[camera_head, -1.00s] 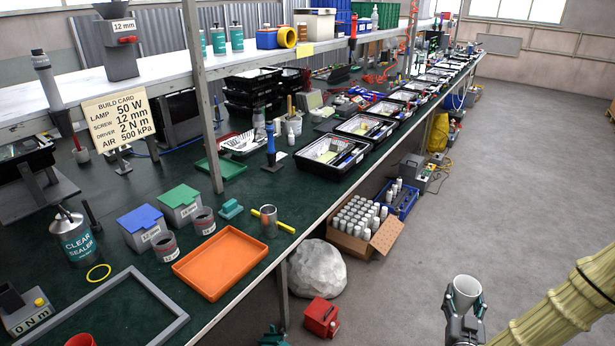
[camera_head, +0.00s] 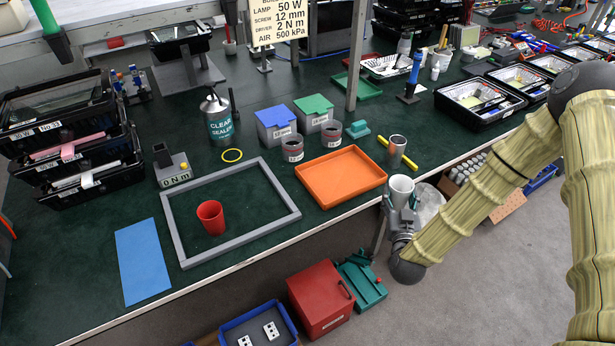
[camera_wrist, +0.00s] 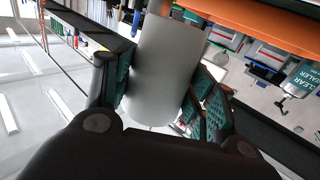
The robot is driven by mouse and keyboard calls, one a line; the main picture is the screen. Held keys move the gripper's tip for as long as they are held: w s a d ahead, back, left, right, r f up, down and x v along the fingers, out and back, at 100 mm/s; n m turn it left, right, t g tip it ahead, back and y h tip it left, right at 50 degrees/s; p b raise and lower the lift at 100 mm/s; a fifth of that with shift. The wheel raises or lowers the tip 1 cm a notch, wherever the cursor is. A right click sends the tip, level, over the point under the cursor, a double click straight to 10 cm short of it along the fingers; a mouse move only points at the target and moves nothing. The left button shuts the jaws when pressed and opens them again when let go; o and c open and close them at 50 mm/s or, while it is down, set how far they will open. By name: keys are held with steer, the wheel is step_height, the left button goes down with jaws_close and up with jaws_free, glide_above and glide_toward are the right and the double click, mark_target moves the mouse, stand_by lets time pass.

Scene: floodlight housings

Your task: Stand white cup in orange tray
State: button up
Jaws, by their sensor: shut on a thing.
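The white cup (camera_head: 401,187) is upright in my gripper (camera_head: 402,208), just off the table's front edge, to the right of the orange tray. In the wrist view the white cup (camera_wrist: 165,70) sits between the teal pads of my gripper (camera_wrist: 160,95), which is shut on it. The orange tray (camera_head: 341,181) lies empty on the green table top near the front edge. The edge of the orange tray also shows in the wrist view (camera_wrist: 262,20). The cup is apart from the tray in the head view.
A grey metal cup (camera_head: 397,150) and a yellow rod (camera_head: 381,141) stand and lie right of the tray. Grey tins (camera_head: 292,150) are behind it. A grey frame (camera_head: 178,225) around a red cup (camera_head: 210,217) lies left. A red box (camera_head: 320,300) is below the table edge.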

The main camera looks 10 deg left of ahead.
steer(key=shift+w+a+f+n+y+b, duration=0.15)
steer(key=shift+w+a+y+b, duration=0.1)
steer(key=shift+a+b, duration=0.3)
steer(key=shift+w+a+f+n+y+b, duration=0.15)
steer(key=shift+w+a+y+b, duration=0.15)
steer(key=shift+b, duration=0.35)
steer(key=s+a+n+g+y+b, duration=0.45)
steer(key=a+n+y+b, duration=0.4)
steer(key=b, duration=2.05)
steer(key=m+y+b, duration=0.1)
steer(key=m+b, duration=0.1)
glide_above(333, 192)
steer(key=shift+f+t, duration=0.45)
steer(key=shift+f+b, duration=0.4)
steer(key=shift+f, duration=1.3)
steer(key=shift+w+f, duration=0.1)
steer(key=shift+f, duration=0.05)
